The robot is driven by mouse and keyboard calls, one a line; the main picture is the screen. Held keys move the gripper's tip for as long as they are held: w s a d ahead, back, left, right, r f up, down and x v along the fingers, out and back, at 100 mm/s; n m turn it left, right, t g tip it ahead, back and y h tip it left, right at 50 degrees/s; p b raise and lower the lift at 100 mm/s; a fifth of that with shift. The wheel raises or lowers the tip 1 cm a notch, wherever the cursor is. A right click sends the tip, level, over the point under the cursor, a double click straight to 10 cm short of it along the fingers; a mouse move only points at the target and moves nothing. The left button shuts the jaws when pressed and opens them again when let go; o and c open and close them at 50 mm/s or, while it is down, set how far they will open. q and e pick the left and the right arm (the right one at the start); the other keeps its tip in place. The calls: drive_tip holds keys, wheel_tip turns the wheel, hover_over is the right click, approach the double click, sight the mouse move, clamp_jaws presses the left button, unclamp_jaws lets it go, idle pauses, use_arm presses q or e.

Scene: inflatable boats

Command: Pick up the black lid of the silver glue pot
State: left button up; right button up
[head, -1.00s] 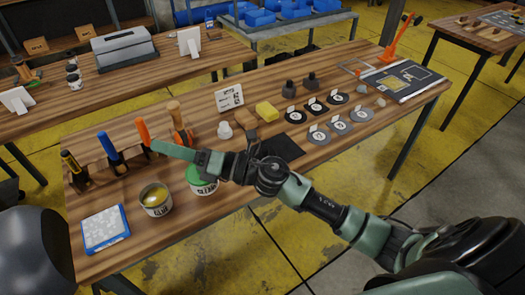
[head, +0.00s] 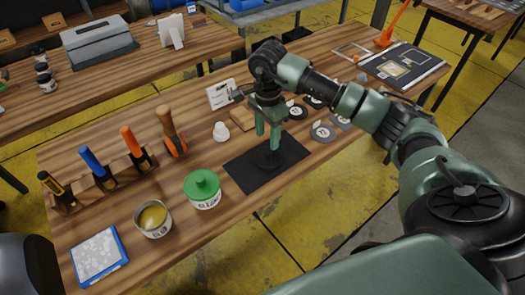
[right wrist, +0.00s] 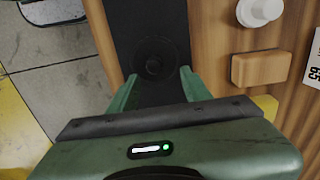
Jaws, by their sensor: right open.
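The silver glue pot (head: 153,219) stands open at the front left of the workbench, with yellow glue inside. A dark round lid with a central knob lies on the black mat (head: 240,172); it shows best in the right wrist view (right wrist: 153,62), black on black. In the head view my right gripper (head: 267,144) points down just above the lid, which its fingers partly cover. It is open and empty, and the lid's knob lies ahead of the gap between its fingers in the wrist view. My left gripper is out of view.
A green-lidded pot (head: 203,190) stands left of the mat. A white knob-shaped piece (head: 221,131) and a wooden block (head: 243,121) are behind it. A tool rack (head: 105,178) and a blue-edged tray (head: 99,257) are at the left. Labelled discs (head: 322,132) lie to the right.

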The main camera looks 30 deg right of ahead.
sight(268, 152)
drive_tip(key=shift+s+a+f+p, duration=0.1)
drive_tip(key=shift+s+f+p, duration=0.3)
drive_tip(key=shift+f, duration=0.25)
drive_tip(key=shift+s+f+p, duration=0.3)
drive_tip(key=shift+s+f, duration=0.1)
drive_tip(key=shift+f, duration=0.2)
drive_tip(key=f, duration=0.2)
drive_tip(key=shift+w+f, duration=0.35)
drive_tip(key=shift+f, duration=0.35)
drive_tip(key=shift+c, duration=0.7)
clamp_jaws()
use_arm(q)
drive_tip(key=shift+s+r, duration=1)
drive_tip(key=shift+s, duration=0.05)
